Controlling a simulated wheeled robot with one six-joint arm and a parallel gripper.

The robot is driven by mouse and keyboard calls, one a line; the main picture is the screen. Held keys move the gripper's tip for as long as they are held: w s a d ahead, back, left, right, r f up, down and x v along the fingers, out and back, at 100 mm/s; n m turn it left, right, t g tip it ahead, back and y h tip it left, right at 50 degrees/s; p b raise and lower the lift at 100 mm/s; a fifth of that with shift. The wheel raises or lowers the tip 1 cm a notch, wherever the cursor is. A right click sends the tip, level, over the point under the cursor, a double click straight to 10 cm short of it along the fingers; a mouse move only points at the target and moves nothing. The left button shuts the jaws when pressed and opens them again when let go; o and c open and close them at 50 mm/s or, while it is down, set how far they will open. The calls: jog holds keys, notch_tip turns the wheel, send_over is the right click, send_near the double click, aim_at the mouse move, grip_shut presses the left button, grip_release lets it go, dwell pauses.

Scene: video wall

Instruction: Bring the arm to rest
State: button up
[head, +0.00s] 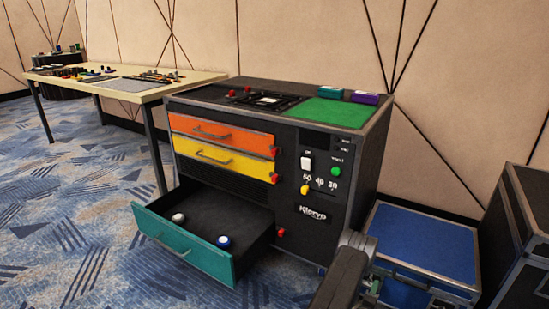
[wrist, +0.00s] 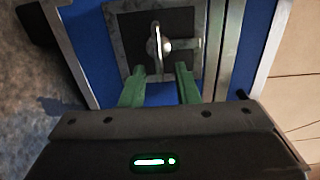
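My gripper (wrist: 160,80) shows in the wrist view with two green fingers standing apart and nothing between them. Beyond the fingertips is a blue case (wrist: 88,40) with metal edges and a silver latch (wrist: 158,45) on a dark plate. I cannot tell whether the fingers touch it. In the head view, part of my dark arm (head: 340,280) shows at the bottom, in front of the black cabinet (head: 345,225) and the blue-topped case (head: 420,240).
The cabinet's teal drawer (head: 185,250) stands open with a white item (head: 178,218) and a blue-white item (head: 224,241) inside. The orange drawer (head: 220,135) and yellow drawer (head: 220,160) are shut. A dark case (head: 515,220) stands right. A table (head: 130,90) stands left. Carpet (head: 70,210) is clear.

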dwell(0.3)
jog(key=p+v, duration=0.5)
jog(key=v, duration=0.9)
jog(key=w+d+r+n+b, duration=0.1)
jog(key=w+d+n+b, duration=0.4)
jog(key=w, duration=0.7)
jog(key=shift+d+n, duration=0.7)
jog(key=shift+d, duration=0.35)
jog(key=shift+r, duration=0.2)
